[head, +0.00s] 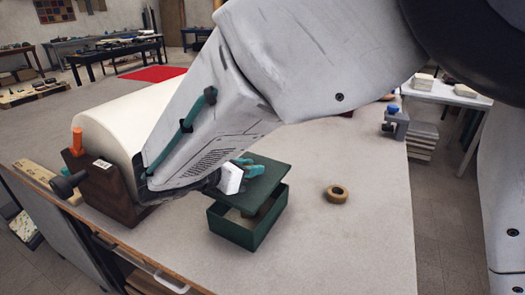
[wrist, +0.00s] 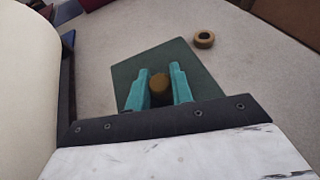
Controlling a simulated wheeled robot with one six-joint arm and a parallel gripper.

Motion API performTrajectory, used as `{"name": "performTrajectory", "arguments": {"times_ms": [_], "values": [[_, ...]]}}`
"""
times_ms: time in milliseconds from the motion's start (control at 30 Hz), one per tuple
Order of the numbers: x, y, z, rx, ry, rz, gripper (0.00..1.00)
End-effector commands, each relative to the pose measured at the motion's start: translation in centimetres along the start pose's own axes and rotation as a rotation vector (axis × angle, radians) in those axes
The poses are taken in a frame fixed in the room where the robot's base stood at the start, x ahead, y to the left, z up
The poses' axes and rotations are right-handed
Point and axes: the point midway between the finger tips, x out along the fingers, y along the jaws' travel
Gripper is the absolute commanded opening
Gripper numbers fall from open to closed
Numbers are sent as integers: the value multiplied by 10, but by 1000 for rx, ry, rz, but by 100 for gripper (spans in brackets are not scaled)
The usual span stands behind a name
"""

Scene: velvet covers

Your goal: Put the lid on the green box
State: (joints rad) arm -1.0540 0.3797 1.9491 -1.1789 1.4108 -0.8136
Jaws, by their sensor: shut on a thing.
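My gripper (head: 247,168) is over the lid. In the wrist view, my gripper's teal fingers (wrist: 159,88) are shut on the lid's round brown knob (wrist: 160,84). The lid (wrist: 195,62) spreads out below the fingers there and hides the box. Whether the lid touches the box's far rim cannot be told.
A roll of brown tape (head: 337,193) lies right of the box; it also shows in the wrist view (wrist: 204,39). A large cream roll (head: 115,125) in a dark wooden holder (head: 103,188) stands close on the left.

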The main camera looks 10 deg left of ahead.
Motion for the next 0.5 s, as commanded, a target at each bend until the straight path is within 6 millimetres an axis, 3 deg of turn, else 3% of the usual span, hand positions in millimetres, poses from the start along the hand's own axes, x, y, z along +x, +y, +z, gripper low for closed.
{"name": "performTrajectory", "arguments": {"times_ms": [500], "values": [[1, 0, -3, 0, 0, 0, 0]]}}
